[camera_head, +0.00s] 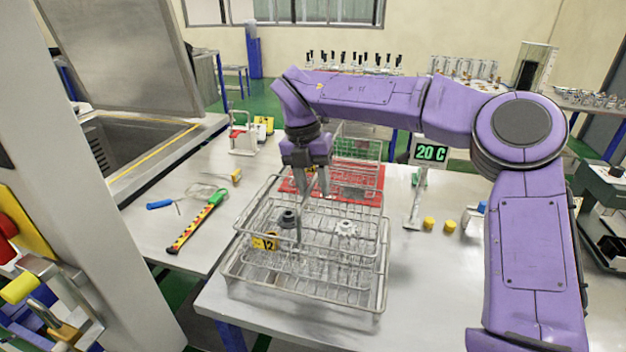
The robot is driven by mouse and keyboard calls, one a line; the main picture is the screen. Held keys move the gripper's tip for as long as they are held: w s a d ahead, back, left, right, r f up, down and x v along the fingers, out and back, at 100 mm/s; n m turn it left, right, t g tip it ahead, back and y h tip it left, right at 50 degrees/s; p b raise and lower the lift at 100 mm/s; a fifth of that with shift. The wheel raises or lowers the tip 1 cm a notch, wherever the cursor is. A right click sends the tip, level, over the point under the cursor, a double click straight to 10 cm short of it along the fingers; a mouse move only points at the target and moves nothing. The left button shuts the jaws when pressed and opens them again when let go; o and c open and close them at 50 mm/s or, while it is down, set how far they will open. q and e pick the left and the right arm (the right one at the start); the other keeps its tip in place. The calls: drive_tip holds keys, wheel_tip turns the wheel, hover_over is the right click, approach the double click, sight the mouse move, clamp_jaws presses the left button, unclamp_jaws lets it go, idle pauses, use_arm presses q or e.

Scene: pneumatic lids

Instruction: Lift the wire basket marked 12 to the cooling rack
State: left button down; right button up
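The wire basket marked 12 (377,243) is in the head view, over the near end of the steel table. Its yellow tag (265,241) reads 12 at the front left. A dark part (288,219) and a pale gear-like part (345,229) are in it. A wider wire frame, probably the cooling rack (345,309), shows under it; I cannot tell whether they touch. My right gripper (316,191) points down at the basket's far side, fingers somewhat apart. Whether a basket bar is between them is unclear. My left gripper is not in view.
Behind stands another wire basket (362,147) by a red mat (345,193). A sign (430,153) reads 20 C, with yellow caps (429,223) near it. A green-and-yellow tool (197,221) and a blue-handled tool (160,204) lie left. The right tabletop is mostly clear.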

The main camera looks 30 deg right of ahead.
drive_tip(key=shift+w, duration=0.15)
drive_tip(key=shift+r, duration=0.1)
wheel_tip(320, 180, up, 22)
drive_tip(key=w+p, duration=0.1)
drive_tip(key=p, duration=1.1)
drive_tip(key=shift+a, duration=0.45)
drive_tip(key=shift+w, duration=0.15)
